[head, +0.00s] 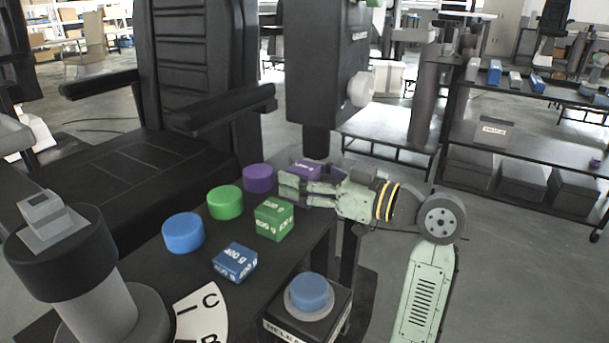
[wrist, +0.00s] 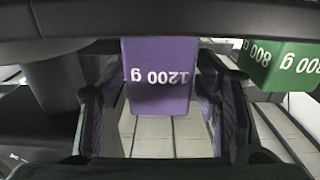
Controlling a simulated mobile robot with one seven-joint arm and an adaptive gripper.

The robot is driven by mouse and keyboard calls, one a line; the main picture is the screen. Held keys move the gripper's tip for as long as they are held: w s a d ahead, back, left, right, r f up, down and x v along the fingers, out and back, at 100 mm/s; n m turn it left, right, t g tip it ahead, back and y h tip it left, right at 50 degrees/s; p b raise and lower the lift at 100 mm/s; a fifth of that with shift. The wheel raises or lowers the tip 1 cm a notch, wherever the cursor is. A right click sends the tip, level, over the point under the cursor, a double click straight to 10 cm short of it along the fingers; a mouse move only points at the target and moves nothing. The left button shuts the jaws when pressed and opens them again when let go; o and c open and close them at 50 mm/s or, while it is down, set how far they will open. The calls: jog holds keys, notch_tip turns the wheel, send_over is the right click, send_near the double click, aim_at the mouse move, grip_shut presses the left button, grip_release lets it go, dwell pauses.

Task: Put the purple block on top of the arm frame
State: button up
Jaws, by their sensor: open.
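The purple block (head: 306,169) is at the far right edge of the black table, partly hidden by my gripper in the head view. In the wrist view the purple block (wrist: 160,78) shows its "1200 g" label upside down, between my two fingers. My gripper (head: 287,185) reaches in from the right at the block. In the wrist view my gripper (wrist: 158,118) is open, with a finger on each side of the block and visible gaps beside its lower part. I cannot tell for certain which structure is the arm frame; a black column (head: 321,75) stands behind the block.
Purple (head: 258,178), green (head: 225,202) and blue (head: 183,232) discs lie on the table. A green block (head: 274,219) and blue block (head: 235,262) sit near its right edge. A blue button (head: 309,291) is in front. A black chair (head: 205,70) stands behind.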

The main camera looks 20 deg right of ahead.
jog(key=shift+r, duration=0.1)
jog(key=shift+d, duration=0.1)
jog(key=b+v, duration=0.2)
jog(key=v, duration=1)
